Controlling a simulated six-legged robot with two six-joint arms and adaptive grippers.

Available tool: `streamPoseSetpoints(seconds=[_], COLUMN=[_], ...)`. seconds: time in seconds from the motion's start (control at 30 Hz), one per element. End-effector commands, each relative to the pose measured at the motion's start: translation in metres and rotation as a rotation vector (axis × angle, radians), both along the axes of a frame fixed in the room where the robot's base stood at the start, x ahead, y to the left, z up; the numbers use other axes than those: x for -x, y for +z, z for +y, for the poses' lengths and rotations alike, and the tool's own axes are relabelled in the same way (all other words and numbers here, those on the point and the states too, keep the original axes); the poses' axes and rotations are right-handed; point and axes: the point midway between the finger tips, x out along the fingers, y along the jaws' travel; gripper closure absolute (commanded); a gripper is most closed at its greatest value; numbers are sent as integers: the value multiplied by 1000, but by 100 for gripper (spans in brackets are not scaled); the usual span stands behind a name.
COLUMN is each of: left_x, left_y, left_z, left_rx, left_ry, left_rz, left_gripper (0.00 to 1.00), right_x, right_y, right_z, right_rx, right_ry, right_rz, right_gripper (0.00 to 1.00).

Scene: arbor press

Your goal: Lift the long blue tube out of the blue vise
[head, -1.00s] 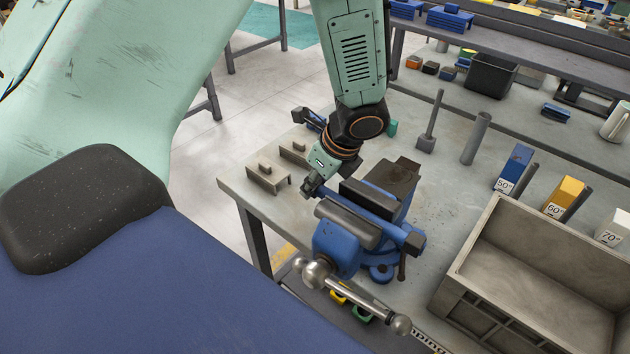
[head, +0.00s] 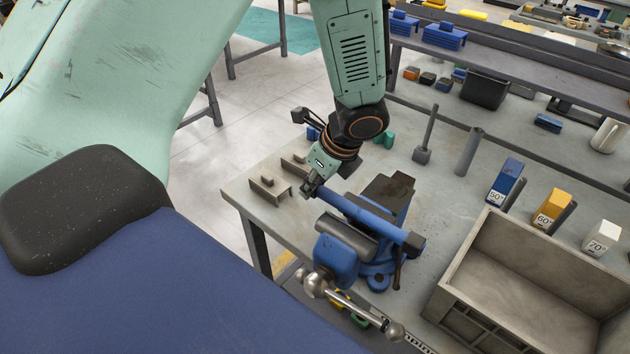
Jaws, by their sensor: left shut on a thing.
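The long blue tube (head: 365,215) has a dark block at its right end. My left gripper (head: 313,185) is shut on its left end. The tube spans the blue vise (head: 338,258) and appears raised above the jaws, hiding part of the rear jaw. Any gap under it is hard to judge. The front jaw shows as a grey bar just below the tube. The vise stands at the bench edge with its metal handle toward me. My right gripper is not in view.
A grey open bin (head: 530,275) stands right of the vise. Blue (head: 505,182), yellow (head: 552,206) and white (head: 600,238) angle blocks stand behind it. Upright grey posts (head: 470,152) rise behind the vise. Small grey brackets (head: 270,188) sit at the bench's left.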

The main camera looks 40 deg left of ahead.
Motion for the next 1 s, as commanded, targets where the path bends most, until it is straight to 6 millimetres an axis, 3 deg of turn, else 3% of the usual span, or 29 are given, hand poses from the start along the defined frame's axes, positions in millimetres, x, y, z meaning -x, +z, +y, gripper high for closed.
streamPoseSetpoints(seconds=[0.53, 1.0], left_x=[0, 0], left_y=[29, 29], left_z=[0, 0], left_rx=[0, 0], left_ry=[0, 0], left_rz=[-2, -1], left_gripper=[100, 100], right_x=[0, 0], right_y=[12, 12], right_z=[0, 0], right_rx=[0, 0], right_ry=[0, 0], right_rz=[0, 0], right_gripper=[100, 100])
